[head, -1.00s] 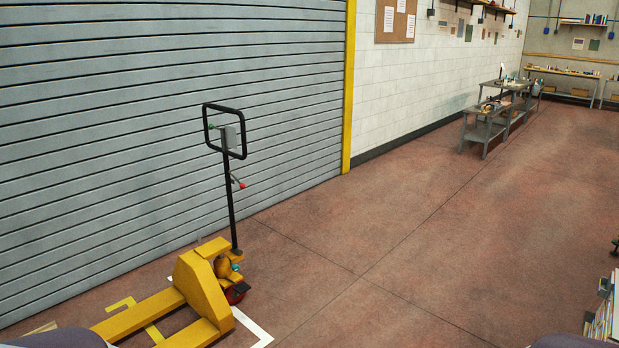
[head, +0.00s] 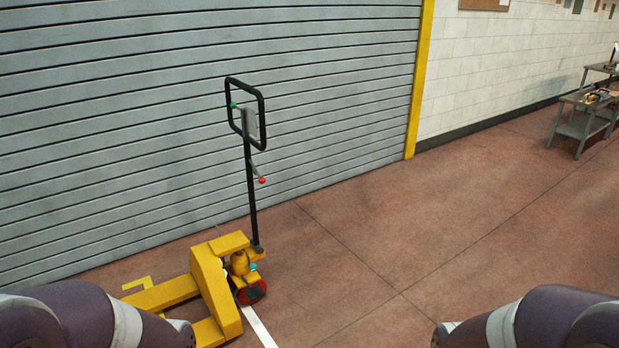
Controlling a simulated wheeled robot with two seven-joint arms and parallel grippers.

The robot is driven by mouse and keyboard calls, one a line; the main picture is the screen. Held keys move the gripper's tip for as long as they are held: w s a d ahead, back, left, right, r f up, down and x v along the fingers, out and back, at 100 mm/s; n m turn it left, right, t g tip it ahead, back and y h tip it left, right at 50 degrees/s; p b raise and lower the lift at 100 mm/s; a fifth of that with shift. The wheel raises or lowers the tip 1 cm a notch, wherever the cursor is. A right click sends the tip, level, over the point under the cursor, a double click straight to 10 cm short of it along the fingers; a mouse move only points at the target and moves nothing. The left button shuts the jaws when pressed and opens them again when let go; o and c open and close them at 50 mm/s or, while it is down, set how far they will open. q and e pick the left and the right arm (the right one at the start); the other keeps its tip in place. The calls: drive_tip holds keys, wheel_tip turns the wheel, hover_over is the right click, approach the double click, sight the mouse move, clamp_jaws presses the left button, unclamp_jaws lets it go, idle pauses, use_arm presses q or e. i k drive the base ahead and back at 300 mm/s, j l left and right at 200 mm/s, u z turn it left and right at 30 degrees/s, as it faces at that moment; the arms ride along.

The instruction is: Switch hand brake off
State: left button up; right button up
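A yellow pallet jack (head: 212,285) stands on the floor left of centre, in front of a shutter. Its black upright handle (head: 251,200) ends in a loop with a grey box and a small green part. A short lever with a red knob (head: 262,180) sticks out to the right of the handle shaft; I take this for the hand brake, but cannot tell its setting. My two arms show at the bottom left and bottom right corners. Neither gripper is in view, and nothing of mine is seen touching the pallet jack.
A grey roller shutter (head: 150,120) fills the back left, edged by a yellow post (head: 420,80). A grey workbench (head: 585,115) with items stands at the far right. The reddish floor (head: 400,230) right of the pallet jack is clear.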

sight(261, 180)
drive_tip(key=i+l+u, duration=0.2)
drive_tip(key=l, duration=0.15)
drive_tip(key=i+l+u, duration=0.25)
drive_tip(key=l+u, duration=0.2)
drive_tip(key=l, duration=0.25)
drive_tip(key=i+j+z, duration=0.35)
drive_tip(key=i, duration=0.45)
drive_tip(key=i+j+z, duration=0.3)
drive_tip(key=i+j, duration=0.4)
drive_tip(key=i+j+z, duration=0.35)
drive_tip(key=i+j, duration=0.3)
drive_tip(key=j, duration=0.3)
